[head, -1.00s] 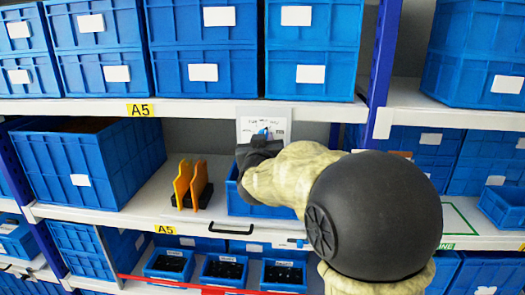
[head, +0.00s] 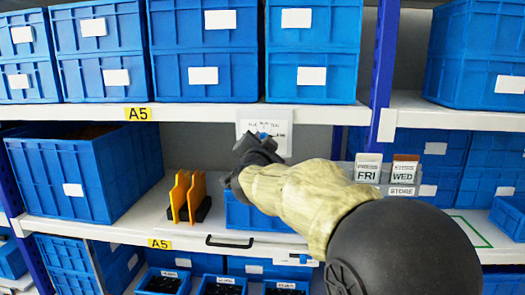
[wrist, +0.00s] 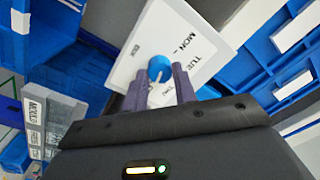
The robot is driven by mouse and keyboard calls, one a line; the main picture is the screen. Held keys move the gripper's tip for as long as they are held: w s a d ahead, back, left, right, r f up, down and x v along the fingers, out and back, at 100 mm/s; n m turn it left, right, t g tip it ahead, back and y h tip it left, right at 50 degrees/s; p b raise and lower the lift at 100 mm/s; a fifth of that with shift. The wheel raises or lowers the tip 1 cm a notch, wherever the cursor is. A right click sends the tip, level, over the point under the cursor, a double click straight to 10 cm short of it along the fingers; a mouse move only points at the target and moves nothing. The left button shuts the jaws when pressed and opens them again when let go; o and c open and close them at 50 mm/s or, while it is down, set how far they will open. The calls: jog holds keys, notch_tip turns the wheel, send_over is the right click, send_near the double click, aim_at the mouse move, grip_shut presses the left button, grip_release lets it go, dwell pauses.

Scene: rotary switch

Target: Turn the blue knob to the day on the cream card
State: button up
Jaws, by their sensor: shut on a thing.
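The blue knob (wrist: 159,67) sits on a white dial plate with day names; MON and TUE are readable in the wrist view. The dial plate (head: 279,146) hangs under the upper shelf in the head view. My gripper (wrist: 161,80) is shut on the knob, one finger on each side. A white pointer mark shows between the fingers, but the day it points at is unclear. In the head view two pale cards stand at right: one reads FRI (head: 367,168), the other WED (head: 404,172) with a brown top. Which is cream is hard to tell.
Orange dividers (head: 187,196) stand on the shelf left of my gripper. A large blue bin (head: 60,180) is farther left, and a blue bin (head: 250,216) sits below the gripper. The shelf edge (head: 130,233) runs along the front.

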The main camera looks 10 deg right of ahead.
jog(key=shift+f+m, duration=0.1)
jog(key=shift+m, duration=0.4)
jog(key=o, duration=1)
jog(key=shift+c, duration=0.2)
jog(key=r+b+v, duration=0.1)
jog(key=b+v, duration=0.1)
jog(key=v, duration=1.5)
jog(key=shift+s+a+f, duration=0.2)
jog(key=shift+s+f, duration=0.05)
jog(key=shift+f, duration=0.25)
